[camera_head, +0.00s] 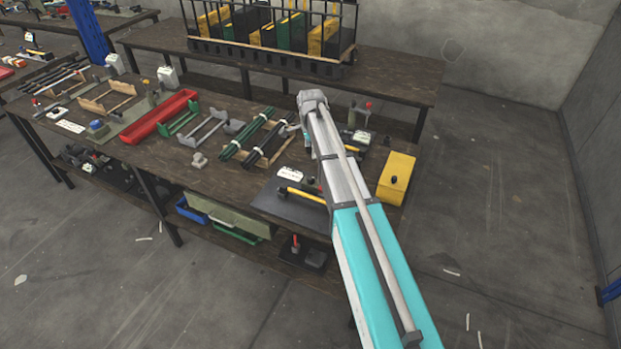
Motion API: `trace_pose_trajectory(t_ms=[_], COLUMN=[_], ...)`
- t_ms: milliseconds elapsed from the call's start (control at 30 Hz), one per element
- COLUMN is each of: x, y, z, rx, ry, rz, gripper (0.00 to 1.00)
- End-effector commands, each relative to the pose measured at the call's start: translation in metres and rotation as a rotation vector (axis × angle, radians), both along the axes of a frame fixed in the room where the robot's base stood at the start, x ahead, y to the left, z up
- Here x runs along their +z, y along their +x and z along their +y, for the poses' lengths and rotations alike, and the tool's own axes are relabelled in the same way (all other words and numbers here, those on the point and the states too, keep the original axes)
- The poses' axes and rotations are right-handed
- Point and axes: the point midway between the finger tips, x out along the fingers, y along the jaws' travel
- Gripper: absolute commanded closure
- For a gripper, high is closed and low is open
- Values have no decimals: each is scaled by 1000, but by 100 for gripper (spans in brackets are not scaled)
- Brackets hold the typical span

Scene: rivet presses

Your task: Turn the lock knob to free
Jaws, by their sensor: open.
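I cannot tell for certain which part is the lock knob. A yellow box (397,166) at the right end of the bench carries a small black knob (394,180); its setting is too small to read. A small device with a red knob (368,105) stands behind my arm at the back right of the bench. My arm reaches from the lower right over the bench, passing left of the yellow box. My gripper does not show clearly; it seems hidden behind my own arm links.
A dark plate (290,208) with a yellow-handled tool (303,195) lies at the bench front. Dark green and black rods (245,135) lie left of my arm, beyond them a red tray (160,117). Floor at right is mostly clear.

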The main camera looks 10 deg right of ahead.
Motion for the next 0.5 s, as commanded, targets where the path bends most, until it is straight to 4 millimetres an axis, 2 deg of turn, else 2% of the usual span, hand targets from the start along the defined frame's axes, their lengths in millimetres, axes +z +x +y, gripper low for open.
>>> trace_pose_trajectory(t_ms=[500], x=[-39], y=[0], z=[-1], rx=[-1], ry=[0], rz=[0], gripper=[19])
